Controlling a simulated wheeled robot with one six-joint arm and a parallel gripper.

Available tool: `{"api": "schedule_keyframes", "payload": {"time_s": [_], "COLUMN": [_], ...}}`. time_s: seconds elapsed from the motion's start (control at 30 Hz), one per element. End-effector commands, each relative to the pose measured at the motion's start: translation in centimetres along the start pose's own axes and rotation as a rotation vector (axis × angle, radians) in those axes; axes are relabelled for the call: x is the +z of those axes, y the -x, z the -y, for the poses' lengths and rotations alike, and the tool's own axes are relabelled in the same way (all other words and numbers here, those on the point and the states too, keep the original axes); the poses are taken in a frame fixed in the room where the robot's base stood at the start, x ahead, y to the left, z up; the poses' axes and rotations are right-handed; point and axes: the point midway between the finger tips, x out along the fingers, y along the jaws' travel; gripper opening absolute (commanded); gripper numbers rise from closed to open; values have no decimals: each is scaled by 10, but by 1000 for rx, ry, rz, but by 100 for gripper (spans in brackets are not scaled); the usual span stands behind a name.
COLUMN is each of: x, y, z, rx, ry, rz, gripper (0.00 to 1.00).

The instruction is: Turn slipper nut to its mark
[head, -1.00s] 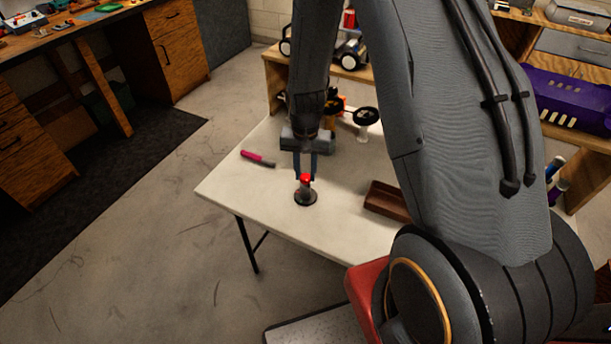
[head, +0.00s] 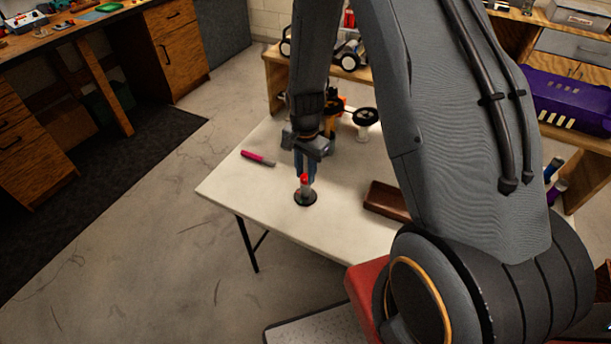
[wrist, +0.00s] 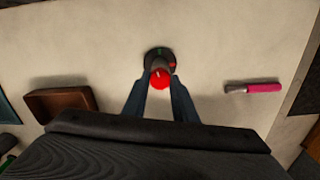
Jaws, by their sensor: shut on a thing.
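The slipper nut is a red knob (head: 304,179) on top of a short grey post with a round black base (head: 305,198), upright on the white table. The red nut (wrist: 160,80) also shows in the wrist view, with a small pale line on its top. In the wrist view my gripper (wrist: 160,84) has one finger on each side of the nut.
A pink-handled tool (head: 258,158) lies left of the base on the table (head: 235,190). A brown tray (head: 388,202) sits to the right. A wheeled part on a stand (head: 365,118) is farther back. The table's front left is clear.

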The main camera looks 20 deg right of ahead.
Motion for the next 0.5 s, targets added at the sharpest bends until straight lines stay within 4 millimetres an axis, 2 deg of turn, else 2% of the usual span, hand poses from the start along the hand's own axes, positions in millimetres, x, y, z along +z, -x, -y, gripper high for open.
{"api": "schedule_keyframes", "payload": {"time_s": [0.17,0.2,0.27,0.5], "x": [0,0,0,0], "y": [0,0,0,0], "z": [0,0,0,0], "rx": [0,0,0,0], "ry": [-2,-1,-1,0], "rz": [0,0,0,0], "gripper": [3,28,39,41]}}
